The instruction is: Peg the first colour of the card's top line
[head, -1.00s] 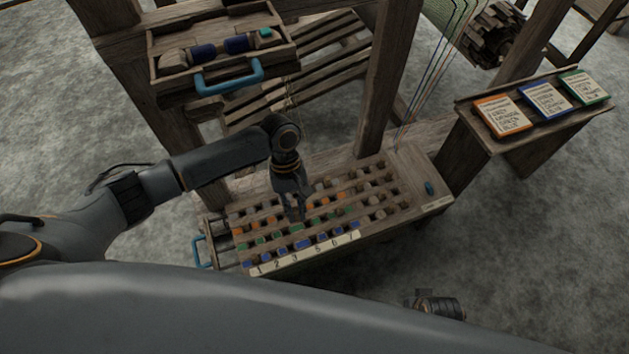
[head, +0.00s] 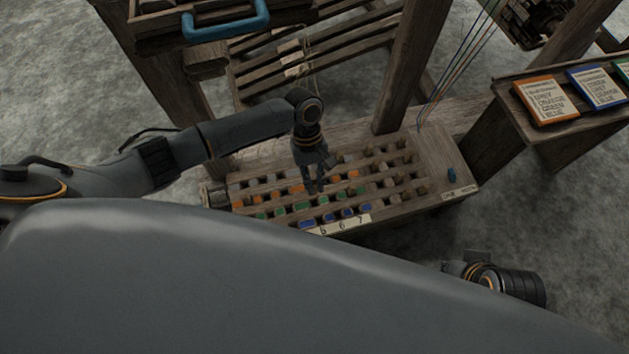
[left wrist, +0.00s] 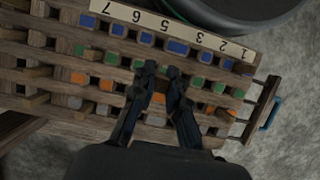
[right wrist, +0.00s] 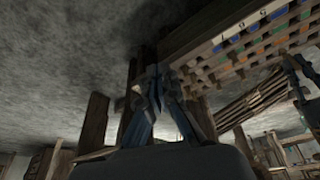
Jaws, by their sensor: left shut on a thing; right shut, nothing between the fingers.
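The wooden pegboard (head: 438,160) has rows of holes with orange, green, blue and plain wooden pegs. Its numbered strip (head: 345,225) runs along the near edge and also shows upside down in the left wrist view (left wrist: 178,27). My left gripper (head: 314,190) points down at the middle of the board, among the green and orange rows. It is shut on a small peg whose colour I cannot tell; the fingers hide it. An orange card (head: 546,100) lies on the side shelf; its lines are too small to read surely. My right gripper (right wrist: 162,80) is shut and empty, away from the board.
A blue card (head: 597,88) lies right of the orange one, and a green card is cut off at the edge. A drawer with a blue handle (head: 226,22) is above left. Loom posts (head: 410,70) stand behind the board. My own body hides its near left part.

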